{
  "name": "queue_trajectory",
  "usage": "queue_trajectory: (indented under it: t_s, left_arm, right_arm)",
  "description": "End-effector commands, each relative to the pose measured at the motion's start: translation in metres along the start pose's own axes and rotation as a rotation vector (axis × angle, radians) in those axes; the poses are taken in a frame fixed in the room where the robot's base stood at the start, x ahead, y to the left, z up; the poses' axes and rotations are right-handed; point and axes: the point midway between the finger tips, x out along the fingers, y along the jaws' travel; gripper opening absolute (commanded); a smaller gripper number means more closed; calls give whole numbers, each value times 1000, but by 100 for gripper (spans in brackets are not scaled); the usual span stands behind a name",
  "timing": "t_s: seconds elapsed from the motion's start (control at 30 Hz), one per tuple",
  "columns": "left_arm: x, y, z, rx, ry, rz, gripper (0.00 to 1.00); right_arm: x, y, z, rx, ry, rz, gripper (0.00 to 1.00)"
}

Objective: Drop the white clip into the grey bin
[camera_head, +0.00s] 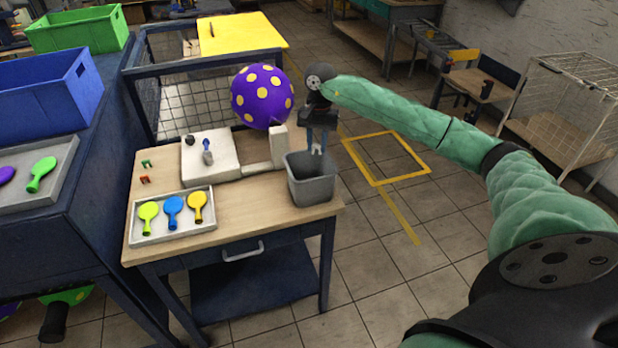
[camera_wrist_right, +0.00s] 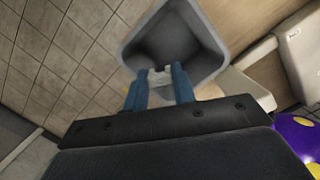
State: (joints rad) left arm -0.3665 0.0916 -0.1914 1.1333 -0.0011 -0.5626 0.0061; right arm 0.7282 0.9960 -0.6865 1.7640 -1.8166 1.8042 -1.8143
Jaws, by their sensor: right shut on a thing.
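My right gripper (camera_head: 316,147) points down above the grey bin (camera_head: 313,190), which stands at the right end of the wooden table. In the right wrist view my right gripper (camera_wrist_right: 160,76) is shut on the small white clip (camera_wrist_right: 159,75), which sits between the blue fingertips. The clip is over the open mouth of the grey bin (camera_wrist_right: 208,68), and the inside that shows looks dark and empty. My left gripper is not in view.
A purple balloon with yellow dots (camera_head: 262,96) is at the white machine (camera_head: 210,160), left of the bin. A tray (camera_head: 180,238) with several deflated balloons and small green and red clips (camera_head: 146,179) lie on the table. Open floor lies right of the table.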

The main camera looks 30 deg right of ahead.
Motion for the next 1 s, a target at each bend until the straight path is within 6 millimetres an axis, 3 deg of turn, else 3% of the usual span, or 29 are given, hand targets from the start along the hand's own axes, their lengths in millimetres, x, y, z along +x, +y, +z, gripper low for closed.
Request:
queue_trajectory:
  t_s: [0.43, 0.8, 0.83, 0.93, 1.0]
  left_arm:
    - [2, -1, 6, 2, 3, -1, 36]
    - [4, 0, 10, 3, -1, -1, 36]
    - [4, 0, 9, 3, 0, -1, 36]
    - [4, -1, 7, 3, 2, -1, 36]
    - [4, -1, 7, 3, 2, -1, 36]
  right_arm:
    - [43, 0, -6, -1, -2, 0, 8]
    - [50, 0, -7, -2, 0, 0, 8]
    - [50, 0, -7, -2, 0, 0, 30]
    - [50, 0, -7, -2, 0, 0, 50]
    - [50, 0, -7, -2, 0, 0, 51]
